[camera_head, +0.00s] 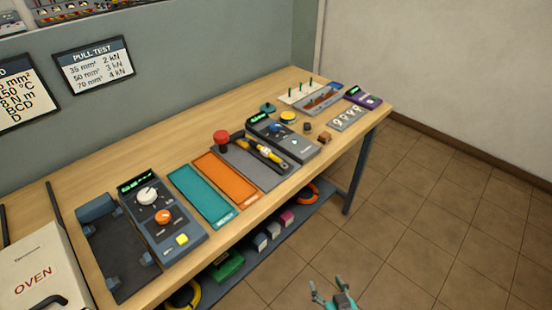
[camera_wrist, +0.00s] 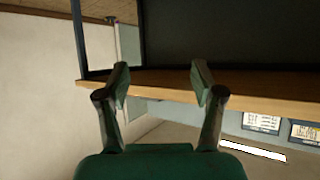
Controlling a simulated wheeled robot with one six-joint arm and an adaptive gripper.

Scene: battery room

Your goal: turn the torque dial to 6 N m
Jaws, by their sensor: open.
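My gripper (camera_head: 327,283) is at the bottom of the head view, over the tiled floor in front of the bench and apart from it. Its two fingers are spread with nothing between them; the wrist view (camera_wrist: 160,80) shows the same. A grey device on the bench's left part carries a white dial (camera_head: 147,196), an orange dial (camera_head: 163,217), a yellow button and a green display. Farther right, a second device (camera_head: 283,138) has a blue knob (camera_head: 276,127) and a display. I cannot read their labels, so I cannot tell which is the torque dial.
The wooden bench (camera_head: 120,158) runs along the wall. Teal (camera_head: 200,197) and orange (camera_head: 226,177) mats, a red button (camera_head: 221,138) and a tray with a yellow-handled tool (camera_head: 263,150) lie between the devices. An oven (camera_head: 35,270) stands at left. The floor at right is clear.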

